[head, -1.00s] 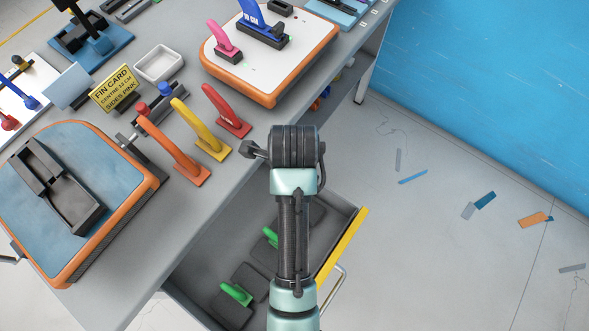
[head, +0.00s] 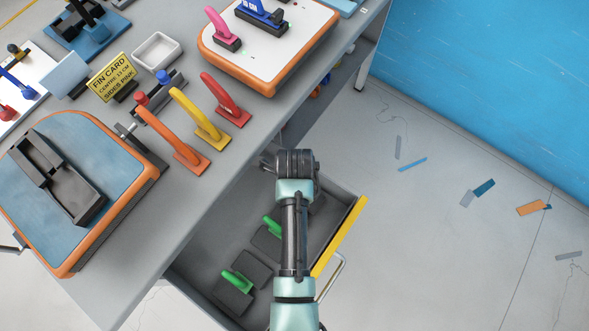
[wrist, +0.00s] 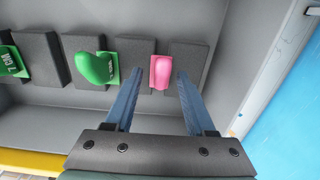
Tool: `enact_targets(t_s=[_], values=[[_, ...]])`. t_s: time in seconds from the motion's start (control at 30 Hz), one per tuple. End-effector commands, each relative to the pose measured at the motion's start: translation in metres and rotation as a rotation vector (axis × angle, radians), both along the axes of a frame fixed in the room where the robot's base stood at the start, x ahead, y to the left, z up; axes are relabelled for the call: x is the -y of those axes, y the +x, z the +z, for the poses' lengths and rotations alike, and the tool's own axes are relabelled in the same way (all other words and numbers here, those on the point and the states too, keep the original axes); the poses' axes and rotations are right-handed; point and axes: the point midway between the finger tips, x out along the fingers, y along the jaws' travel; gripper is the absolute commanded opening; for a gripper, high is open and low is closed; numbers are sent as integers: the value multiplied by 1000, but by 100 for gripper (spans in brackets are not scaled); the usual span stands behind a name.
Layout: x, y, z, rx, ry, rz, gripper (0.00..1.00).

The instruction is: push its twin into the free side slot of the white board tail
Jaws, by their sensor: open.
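The pink fin (wrist: 160,72) stands in the drawer beside a dark foam block, in the wrist view. My gripper (wrist: 159,80) is open, its two blue fingers pointing at the drawer with the pink fin between them in the picture; I cannot tell how deep they reach. In the head view my arm hides the pink fin and my fingers. The white board tail (head: 285,45) with orange edge lies on the bench at the top. A matching pink fin (head: 219,27) stands in its near side slot, and a blue fin (head: 262,14) stands in the centre. The far side slot is cut off by the frame.
The open drawer (head: 205,282) has a yellow front (head: 338,237) and holds green fins (head: 237,280) on dark foam. Orange, yellow and red fins (head: 225,100) stand along the bench edge. A fin card (head: 110,75) and a blue board (head: 90,150) are at left.

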Motion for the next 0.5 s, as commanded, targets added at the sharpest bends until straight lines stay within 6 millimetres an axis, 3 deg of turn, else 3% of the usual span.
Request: enact_targets(t_s=[0.13,0.37,0.5], values=[[0,0,-15,1,0,0,55],[0,1,-17,2,0,1,55],[0,1,-17,2,0,1,33]])
